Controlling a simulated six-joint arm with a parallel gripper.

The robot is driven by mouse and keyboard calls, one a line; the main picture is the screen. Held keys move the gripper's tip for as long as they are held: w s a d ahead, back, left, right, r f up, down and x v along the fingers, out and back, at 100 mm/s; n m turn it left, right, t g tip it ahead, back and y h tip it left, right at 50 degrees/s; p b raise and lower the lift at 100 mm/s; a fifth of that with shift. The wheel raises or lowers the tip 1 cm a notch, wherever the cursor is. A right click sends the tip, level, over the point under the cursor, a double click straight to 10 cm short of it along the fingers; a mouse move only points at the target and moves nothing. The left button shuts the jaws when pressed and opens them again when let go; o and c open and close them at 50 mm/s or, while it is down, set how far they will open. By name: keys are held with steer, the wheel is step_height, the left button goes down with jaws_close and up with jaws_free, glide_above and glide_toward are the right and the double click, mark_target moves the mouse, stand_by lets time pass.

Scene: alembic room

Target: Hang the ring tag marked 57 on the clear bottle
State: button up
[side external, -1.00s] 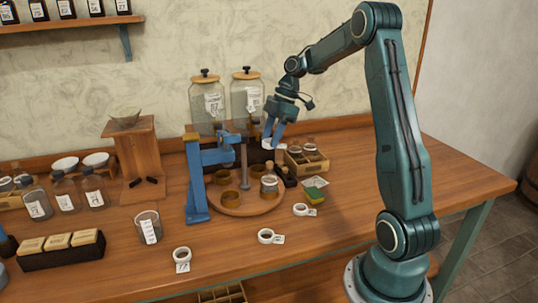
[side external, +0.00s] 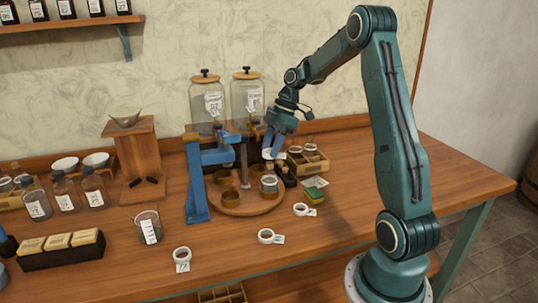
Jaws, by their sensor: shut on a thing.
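My gripper (side external: 271,153), blue-fingered and pointing down, is above the right part of the round wooden stand. It is shut on a small white thing (side external: 267,155), perhaps a ring tag; its marking cannot be read. A clear bottle (side external: 269,187) stands upright on the stand just below the fingers, which cover its top. A pale band shows on it.
The round wooden stand (side external: 235,208) bears brass cups, beside a blue press (side external: 196,180). Two big lidded jars (side external: 207,104) stand behind. The table's front right is clear.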

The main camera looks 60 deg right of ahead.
mark_target(271, 162)
steer(key=shift+f, duration=3)
steer(key=o, duration=1)
steer(key=shift+o, duration=0.5)
steer(key=shift+o, duration=1.2)
steer(key=shift+r, duration=0.15)
steer(key=shift+r, duration=4.3)
